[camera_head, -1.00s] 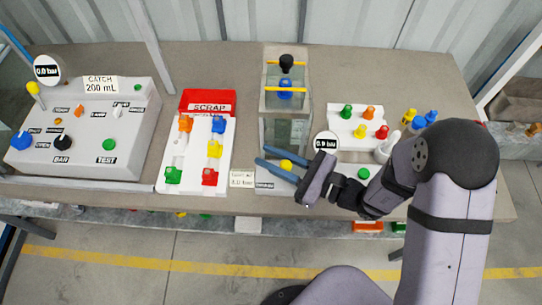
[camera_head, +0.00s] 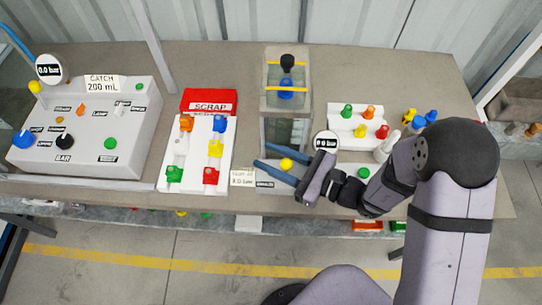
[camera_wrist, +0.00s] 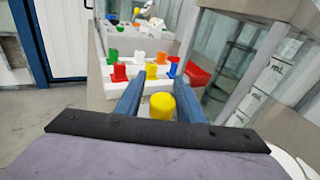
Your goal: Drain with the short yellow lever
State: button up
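The short lever's round yellow knob (camera_head: 286,164) shows at the front of the middle pump unit. It also shows in the wrist view (camera_wrist: 162,106); its stem is hidden. My gripper (camera_head: 262,155) is open, with its two blue fingers on either side of the knob. In the wrist view my gripper (camera_wrist: 157,92) shows a gap between the knob and each finger. A clear tank (camera_head: 287,130) with a blue part and a black knob stands just behind. The round gauge (camera_head: 325,141) beside it is partly covered by my gripper.
A control box (camera_head: 85,130) at left carries another yellow-knobbed lever (camera_head: 35,87). A red SCRAP tray (camera_head: 208,101) and a white rack (camera_head: 195,150) with coloured valves stand left of the tank. Another white rack (camera_head: 350,126) and several bottles stand at right.

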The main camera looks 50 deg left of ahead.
jog(key=shift+w+r, duration=0.15)
jog(key=shift+w, duration=0.25)
jog(key=shift+w+d, duration=0.1)
jog(key=shift+d, duration=0.25)
jog(key=shift+s+p+v, duration=0.15)
jog(key=shift+p+v, duration=0.1)
jog(key=shift+v, duration=1.5)
jog(key=shift+s+p+v, duration=0.2)
jog(key=shift+v, duration=1.55)
jog(key=shift+d, duration=0.15)
